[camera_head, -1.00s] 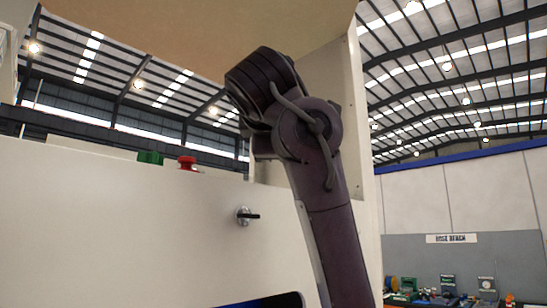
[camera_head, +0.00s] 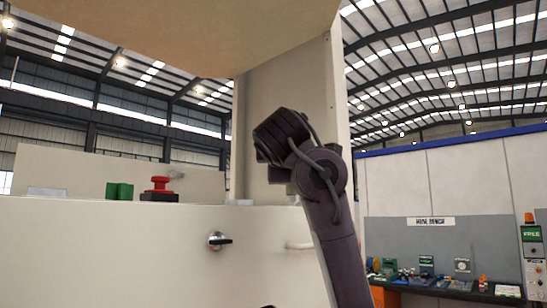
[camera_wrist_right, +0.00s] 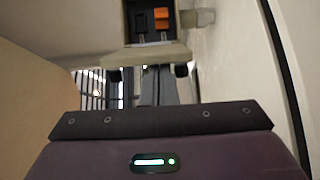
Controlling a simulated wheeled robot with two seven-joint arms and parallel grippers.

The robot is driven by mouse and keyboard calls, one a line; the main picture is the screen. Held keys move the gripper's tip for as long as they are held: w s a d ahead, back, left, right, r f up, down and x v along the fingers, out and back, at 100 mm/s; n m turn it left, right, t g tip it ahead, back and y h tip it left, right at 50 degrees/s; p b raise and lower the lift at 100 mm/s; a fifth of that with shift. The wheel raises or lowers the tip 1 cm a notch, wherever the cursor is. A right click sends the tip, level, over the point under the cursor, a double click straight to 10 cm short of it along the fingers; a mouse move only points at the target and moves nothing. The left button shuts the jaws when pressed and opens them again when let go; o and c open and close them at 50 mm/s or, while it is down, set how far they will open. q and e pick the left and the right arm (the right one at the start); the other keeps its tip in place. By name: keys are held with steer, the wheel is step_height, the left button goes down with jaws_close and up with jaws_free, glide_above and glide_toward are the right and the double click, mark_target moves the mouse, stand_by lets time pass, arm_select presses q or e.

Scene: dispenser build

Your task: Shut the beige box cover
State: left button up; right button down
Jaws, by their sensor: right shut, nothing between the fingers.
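A large beige panel (camera_head: 180,30), which looks like the box cover, hangs raised over the top of the head view. Below it stands the pale beige box front (camera_head: 110,250), with a wide gap between them. My right arm rises from the bottom, its dark wrist (camera_head: 290,145) in front of the upright beige side panel (camera_head: 290,90); the fingers are hidden there. In the right wrist view my right gripper (camera_wrist_right: 160,120) shows as a dark bar on a purple housing, shut and empty. I cannot tell whether it touches the cover. My left gripper is out of view.
A red button (camera_head: 160,184) and a green block (camera_head: 120,191) sit on the box's top edge. A workbench (camera_head: 440,285) with tools stands at the right. An orange switch (camera_wrist_right: 162,20) shows in the wrist view.

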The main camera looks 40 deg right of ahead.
steer(key=shift+w, duration=0.15)
steer(key=shift+w+a+f, duration=0.1)
steer(key=shift+w, duration=0.1)
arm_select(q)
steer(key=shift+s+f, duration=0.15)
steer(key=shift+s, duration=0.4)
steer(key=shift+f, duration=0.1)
arm_select(e)
steer(key=shift+s, duration=0.1)
steer(key=shift+s+n+t+y+b, duration=0.25)
steer(key=shift+n+t+y+b, duration=0.15)
steer(key=shift+y+b, duration=0.1)
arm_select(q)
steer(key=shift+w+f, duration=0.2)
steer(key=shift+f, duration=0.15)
arm_select(e)
steer(key=shift+d+y, duration=0.2)
steer(key=shift+y, duration=0.1)
arm_select(q)
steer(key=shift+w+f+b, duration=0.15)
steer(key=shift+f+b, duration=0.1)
steer(key=shift+b, duration=0.05)
arm_select(e)
steer(key=shift+d+n+t+y, duration=0.1)
steer(key=shift+n+t+y, duration=0.2)
steer(key=shift+n+t, duration=0.2)
